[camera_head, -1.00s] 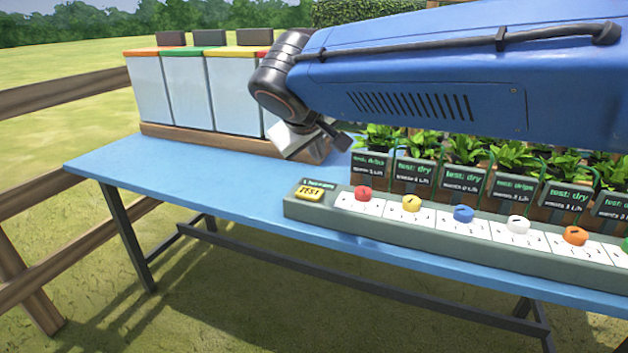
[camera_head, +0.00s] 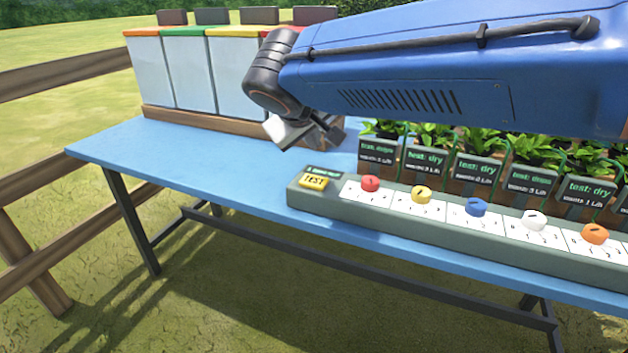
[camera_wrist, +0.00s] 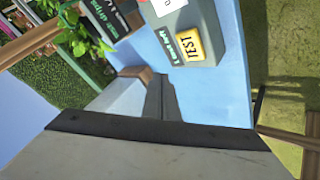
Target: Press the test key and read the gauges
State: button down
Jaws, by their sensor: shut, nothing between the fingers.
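The yellow test key (camera_head: 314,181) sits at the left end of a long grey-green panel (camera_head: 330,202) on the blue table. The key also shows in the wrist view (camera_wrist: 189,44). Right of it on the panel are a red knob (camera_head: 370,183), a yellow knob (camera_head: 421,194) and several more.
White bins (camera_head: 188,75) with coloured lids stand on a wooden base (camera_head: 190,118) at the back left. A wooden fence (camera_head: 60,78) runs left of the table. The table's left part (camera_head: 190,165) is clear.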

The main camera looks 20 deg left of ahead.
aim_at(313, 183)
jog(key=shift+f, duration=3.15)
jog(key=shift+f, duration=0.15)
jog(key=shift+f, duration=0.3)
jog(key=shift+f, duration=0.45)
dwell(0.4)
jog(key=shift+r, duration=0.9)
jog(key=shift+r, duration=0.15)
jog(key=shift+r, duration=2.35)
